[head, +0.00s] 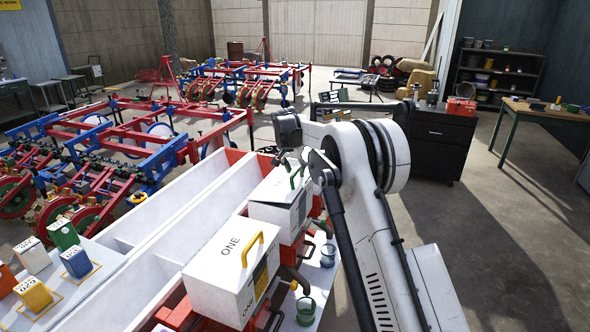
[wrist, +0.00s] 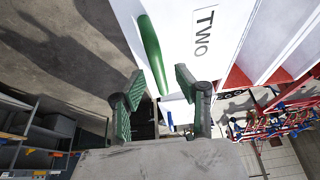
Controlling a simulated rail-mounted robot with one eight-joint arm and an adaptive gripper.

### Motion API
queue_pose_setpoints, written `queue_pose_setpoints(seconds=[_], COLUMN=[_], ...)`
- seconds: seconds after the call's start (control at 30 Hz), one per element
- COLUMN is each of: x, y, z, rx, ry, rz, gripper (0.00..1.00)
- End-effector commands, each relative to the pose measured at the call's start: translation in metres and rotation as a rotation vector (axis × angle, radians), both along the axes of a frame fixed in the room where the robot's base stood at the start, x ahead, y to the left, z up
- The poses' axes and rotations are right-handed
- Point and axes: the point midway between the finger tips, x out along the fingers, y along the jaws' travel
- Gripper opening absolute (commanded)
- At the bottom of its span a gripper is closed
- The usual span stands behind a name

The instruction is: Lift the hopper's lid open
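A white hopper lid marked TWO (wrist: 185,25) fills the top of the wrist view, with a green bar handle (wrist: 151,50) on it. In the head view this hopper (head: 275,188) is the farther of two white boxes, and its green handle (head: 294,176) is partly hidden by my arm. My gripper (wrist: 160,77) is open, with one green-padded finger on each side of the handle's near end. I cannot tell whether either finger touches the handle. The nearer hopper, marked ONE (head: 215,262), has a yellow handle (head: 261,247) and a shut lid.
Long white troughs (head: 150,262) run left of the hoppers. Small numbered boxes (head: 76,262) sit on a table at the left. Red and blue machine frames (head: 130,145) stand behind. The floor at the right is clear.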

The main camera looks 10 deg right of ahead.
Motion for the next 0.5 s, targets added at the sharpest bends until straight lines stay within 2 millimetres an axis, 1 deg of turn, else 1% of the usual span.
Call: queue_pose_setpoints(seconds=[0.27, 0.5], x=[0.0003, 0.0003], y=[-0.0001, 0.0000], z=[-0.0011, -0.0009], rx=[0.000, 0.000], ry=[0.000, 0.000], rz=[0.000, 0.000], gripper=[0.32, 0.00])
